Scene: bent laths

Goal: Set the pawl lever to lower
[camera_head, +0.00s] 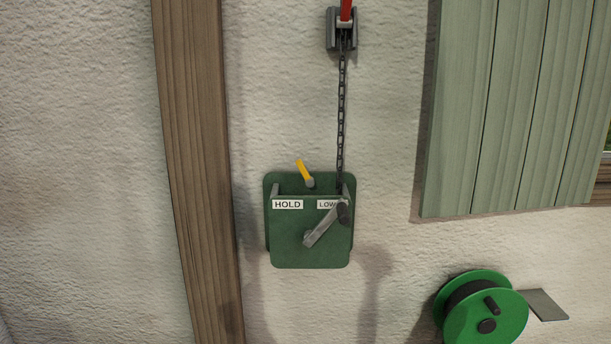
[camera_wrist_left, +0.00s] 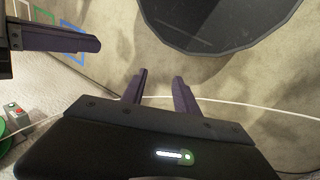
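The pawl lever (camera_head: 305,172) is a short yellow bar on top of a green winch box (camera_head: 325,250) in the head view. It tilts up and to the left, towards the side with the HOLD label (camera_head: 287,204). The LOWER label (camera_head: 326,204) is partly covered by the grey crank (camera_head: 322,225) and its dark knob. My left gripper (camera_wrist_left: 160,78) shows in the left wrist view, fingers apart with nothing between them. A dark finger of what looks like my right gripper (camera_wrist_left: 55,38) enters at upper left. Neither gripper is in the head view.
A dark chain (camera_head: 341,110) runs up from the box to a grey bracket (camera_head: 333,30). A wooden post (camera_head: 195,150) stands left, green shutter boards (camera_head: 490,110) right. A green reel (camera_head: 505,318) is lower right. A dark round plate (camera_wrist_left: 215,20) tops the wrist view.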

